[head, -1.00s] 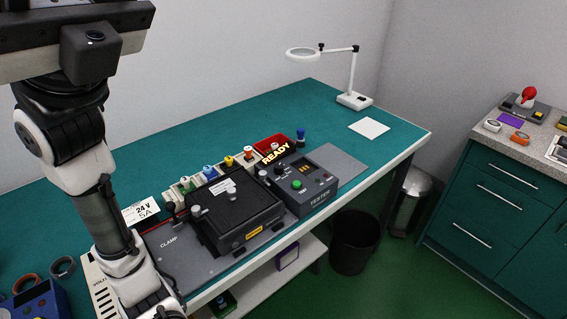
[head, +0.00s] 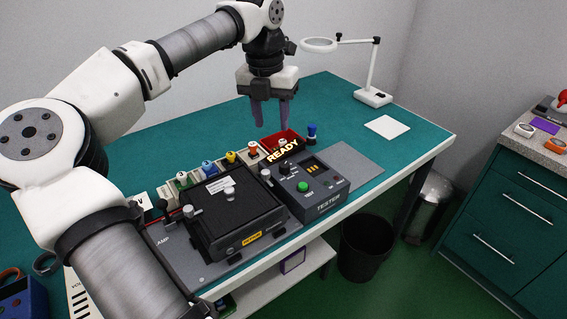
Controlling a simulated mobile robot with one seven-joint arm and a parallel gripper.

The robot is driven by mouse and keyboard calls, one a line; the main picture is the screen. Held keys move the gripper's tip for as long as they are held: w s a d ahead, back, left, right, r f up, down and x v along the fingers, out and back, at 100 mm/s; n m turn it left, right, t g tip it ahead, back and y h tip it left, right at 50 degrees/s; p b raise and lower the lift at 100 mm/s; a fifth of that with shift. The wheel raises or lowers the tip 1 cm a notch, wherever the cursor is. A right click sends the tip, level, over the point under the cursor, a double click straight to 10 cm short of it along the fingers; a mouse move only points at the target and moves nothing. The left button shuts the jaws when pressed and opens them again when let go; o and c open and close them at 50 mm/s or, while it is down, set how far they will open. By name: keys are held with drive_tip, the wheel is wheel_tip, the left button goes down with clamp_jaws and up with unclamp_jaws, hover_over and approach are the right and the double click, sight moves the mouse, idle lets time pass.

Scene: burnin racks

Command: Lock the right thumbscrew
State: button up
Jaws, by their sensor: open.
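A black clamp fixture (head: 240,222) with a closed, labelled lid sits on a grey base plate on the bench. A silver knob (head: 229,191) stands on the lid. A small silver knob, seemingly the right thumbscrew (head: 265,174), shows at the fixture's far right corner beside the tester. A similar silver knob, the left one (head: 188,210), stands at its left side. Whether either screw is locked cannot be told. My gripper (head: 271,119) points down, open and empty, above the back of the bench, apart from the fixture and higher than the right knob.
The tester (head: 325,206) with a green button and a glowing READY sign stands close right of the fixture. Several coloured-topped parts (head: 207,167) and a red bin (head: 286,141) stand behind. A magnifier lamp (head: 374,95) is at the back right.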

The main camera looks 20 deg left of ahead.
sight(266, 171)
drive_tip(key=shift+y, duration=0.3)
drive_tip(key=f+p, duration=0.1)
drive_tip(key=f, duration=0.3)
drive_tip(key=a+f+p, duration=0.1)
drive_tip(key=f, duration=0.4)
drive_tip(key=f+p, duration=0.1)
drive_tip(key=f, duration=0.4)
drive_tip(key=shift+s+a+p, duration=0.2)
drive_tip(key=shift+a+p, duration=0.15)
drive_tip(key=shift+c, duration=0.4)
clamp_jaws()
